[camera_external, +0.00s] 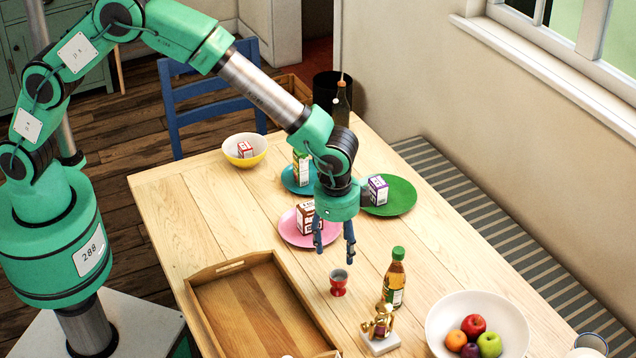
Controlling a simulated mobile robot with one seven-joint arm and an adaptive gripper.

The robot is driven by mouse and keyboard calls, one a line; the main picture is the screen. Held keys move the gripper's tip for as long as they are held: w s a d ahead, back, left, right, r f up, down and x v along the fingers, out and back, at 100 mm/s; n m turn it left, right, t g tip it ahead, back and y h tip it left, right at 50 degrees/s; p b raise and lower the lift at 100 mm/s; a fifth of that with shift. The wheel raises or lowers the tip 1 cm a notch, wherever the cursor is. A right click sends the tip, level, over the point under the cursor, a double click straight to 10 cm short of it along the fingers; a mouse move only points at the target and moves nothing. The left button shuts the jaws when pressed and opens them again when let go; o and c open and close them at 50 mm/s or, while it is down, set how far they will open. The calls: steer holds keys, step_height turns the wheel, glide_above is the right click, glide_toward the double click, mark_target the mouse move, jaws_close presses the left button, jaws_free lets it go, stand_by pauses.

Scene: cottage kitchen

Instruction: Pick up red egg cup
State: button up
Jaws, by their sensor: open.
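The red egg cup (338,288) stands upright on the wooden table (215,207), right of the wooden tray and left of a bottle. Its cup part looks grey inside. My gripper (334,255) hangs above the table with its fingers pointing down. It is open and empty. In the picture its fingertips are a little above the egg cup and apart from it. The exact height over the table is hard to tell from this one view.
A wooden tray (197,291) lies to the left. A green-capped bottle (394,280), a golden figure on a white base (381,344) and a fruit bowl (444,314) stand to the right. Behind are a pink plate (290,232) and a green plate (401,197), both with cartons.

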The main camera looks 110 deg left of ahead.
steer(key=b, duration=0.2)
glide_above(339, 279)
steer(key=d, duration=0.2)
steer(key=shift+w+a+f, duration=0.1)
steer(key=shift+f, duration=2.05)
steer(key=shift+w+a+f, duration=0.1)
steer(key=shift+f, duration=2.05)
steer(key=shift+a+f+b, duration=0.2)
steer(key=shift+f+b, duration=0.5)
steer(key=shift+f, duration=1.9)
steer(key=c, duration=1.3)
